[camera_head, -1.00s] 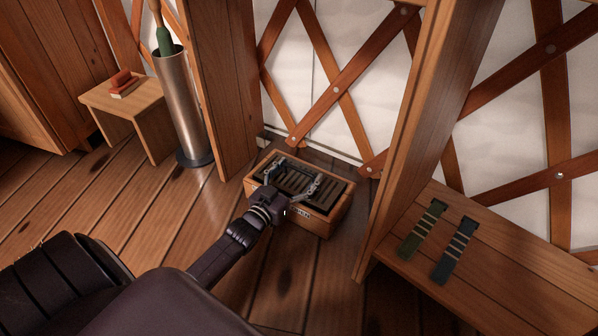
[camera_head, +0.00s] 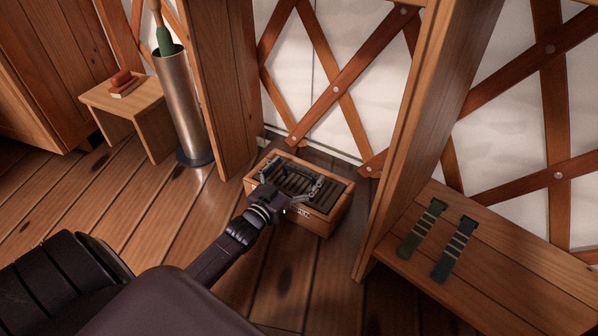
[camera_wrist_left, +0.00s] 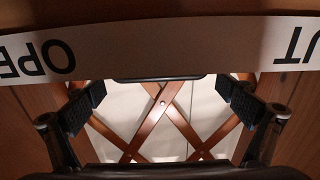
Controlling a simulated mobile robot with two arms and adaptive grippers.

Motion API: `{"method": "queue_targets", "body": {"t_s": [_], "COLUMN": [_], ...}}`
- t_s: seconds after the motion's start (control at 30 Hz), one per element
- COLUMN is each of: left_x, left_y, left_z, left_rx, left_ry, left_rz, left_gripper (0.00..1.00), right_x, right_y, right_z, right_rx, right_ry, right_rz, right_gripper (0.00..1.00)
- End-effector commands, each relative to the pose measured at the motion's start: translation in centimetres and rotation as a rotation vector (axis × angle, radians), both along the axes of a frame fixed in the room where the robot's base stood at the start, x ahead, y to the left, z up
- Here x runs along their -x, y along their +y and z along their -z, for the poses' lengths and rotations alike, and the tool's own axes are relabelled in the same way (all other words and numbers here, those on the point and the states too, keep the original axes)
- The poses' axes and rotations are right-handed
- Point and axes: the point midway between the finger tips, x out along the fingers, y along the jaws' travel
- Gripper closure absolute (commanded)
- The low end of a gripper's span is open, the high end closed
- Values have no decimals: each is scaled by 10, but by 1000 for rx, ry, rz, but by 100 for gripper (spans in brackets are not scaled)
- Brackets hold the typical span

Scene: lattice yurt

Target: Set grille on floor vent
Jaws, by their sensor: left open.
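The floor vent is a low wooden box (camera_head: 322,226) standing on the plank floor by the lattice wall. A dark slatted grille (camera_head: 328,188) lies within its top, inside the wooden rim; my gripper covers part of it, so I cannot tell if it is fully seated. My left gripper (camera_head: 293,178) is open over the grille, its fingers spread toward either side. In the left wrist view the two dark pads (camera_wrist_left: 162,106) stand apart with no object gripped between them. My right gripper is not in view.
A wooden post (camera_head: 405,140) and low bench (camera_head: 500,275) with two striped straps stand at right. A metal cylinder (camera_head: 183,105) and small stool (camera_head: 125,100) stand at left.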

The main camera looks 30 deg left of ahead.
Motion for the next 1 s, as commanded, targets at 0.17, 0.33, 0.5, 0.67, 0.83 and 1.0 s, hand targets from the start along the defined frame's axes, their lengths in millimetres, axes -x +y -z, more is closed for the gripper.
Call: {"method": "queue_targets", "body": {"t_s": [0.17, 0.33, 0.5, 0.67, 0.83, 1.0], "left_x": [35, 71, 100, 115, 119, 119], "left_y": [-1, -2, -2, -3, -3, -3], "left_z": [-2, -2, 0, 1, 2, 2], "left_rx": [2, 2, 1, 2, 1, 1], "left_ry": [10, 9, 8, 6, 4, 4], "left_rz": [-2, -2, -1, -1, -1, -1], "left_gripper": [1, 1, 1, 1, 1, 1], "right_x": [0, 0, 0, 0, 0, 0], "right_y": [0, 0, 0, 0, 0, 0], "right_z": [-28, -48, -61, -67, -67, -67], "right_rx": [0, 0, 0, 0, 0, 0], "right_ry": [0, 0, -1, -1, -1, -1], "right_rz": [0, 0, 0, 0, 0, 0], "right_gripper": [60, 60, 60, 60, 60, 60]}}
